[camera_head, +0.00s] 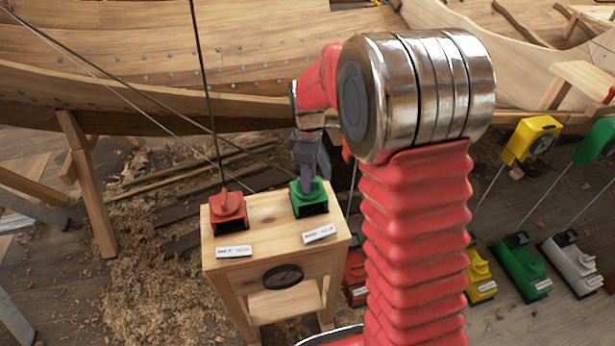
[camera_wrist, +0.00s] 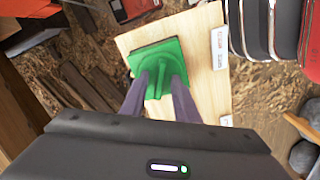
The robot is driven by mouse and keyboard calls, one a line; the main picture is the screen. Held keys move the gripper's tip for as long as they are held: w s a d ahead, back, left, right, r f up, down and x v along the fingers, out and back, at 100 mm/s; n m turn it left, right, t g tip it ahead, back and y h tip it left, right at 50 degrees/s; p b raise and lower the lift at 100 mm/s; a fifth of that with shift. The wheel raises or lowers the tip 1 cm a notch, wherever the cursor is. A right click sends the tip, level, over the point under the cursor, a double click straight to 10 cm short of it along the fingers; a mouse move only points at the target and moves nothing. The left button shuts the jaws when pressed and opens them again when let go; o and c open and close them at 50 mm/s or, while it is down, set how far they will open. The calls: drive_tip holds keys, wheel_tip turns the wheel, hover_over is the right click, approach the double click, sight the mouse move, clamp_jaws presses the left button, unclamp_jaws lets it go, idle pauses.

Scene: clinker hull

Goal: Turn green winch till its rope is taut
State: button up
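The green winch (camera_head: 309,199) sits on the right half of a small wooden stand's top (camera_head: 265,209), with a white label in front of it. In the wrist view the green winch (camera_wrist: 158,62) shows a square top with a raised ridge-like handle. My gripper (camera_head: 307,183) reaches down onto it from above. In the wrist view my gripper (camera_wrist: 160,80) has one finger on each side of the handle, with narrow green gaps seeming to show between. A dark line slopes from the upper left towards the green winch; its end and tension are unclear.
A red winch (camera_head: 228,209) stands left of the green one, with a dark rope (camera_head: 204,80) rising from it. Other winches, including yellow (camera_head: 479,276), green (camera_head: 523,267) and grey (camera_head: 571,265), lie to the right. The wooden hull (camera_head: 150,60) spans the back.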

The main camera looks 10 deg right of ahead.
drive_tip(key=shift+c, duration=0.4)
clamp_jaws()
drive_tip(key=shift+a, duration=0.15)
drive_tip(key=shift+m, duration=1.3)
drive_tip(key=m, duration=1.1)
